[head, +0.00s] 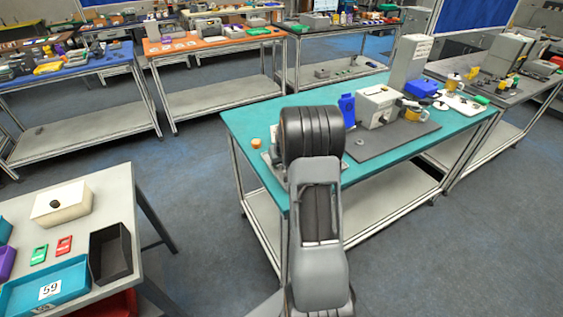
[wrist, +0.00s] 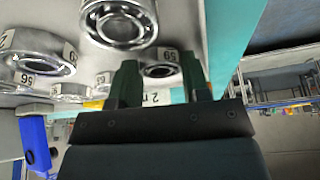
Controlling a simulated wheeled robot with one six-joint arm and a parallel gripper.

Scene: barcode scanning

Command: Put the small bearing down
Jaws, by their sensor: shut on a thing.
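In the wrist view, my gripper (wrist: 160,66) has its two dark fingers on either side of a small metal bearing (wrist: 161,70) with a white tag reading 59. It is shut on this small bearing. The exact contact of the fingertips is hard to see. Larger bearings stand close by: one big ring (wrist: 120,22) at the top, and a tagged one (wrist: 35,62) at the left. In the head view, my arm hides my gripper and the bearing, over the left part of the teal table (head: 240,122).
The teal table also carries a dark mat (head: 395,140), a grey machine (head: 379,105) and a blue bin (head: 347,108). A grey table (head: 120,180) at the lower left holds a blue tray (head: 75,272) labelled 59, a black bin (head: 110,252) and a white box (head: 62,202).

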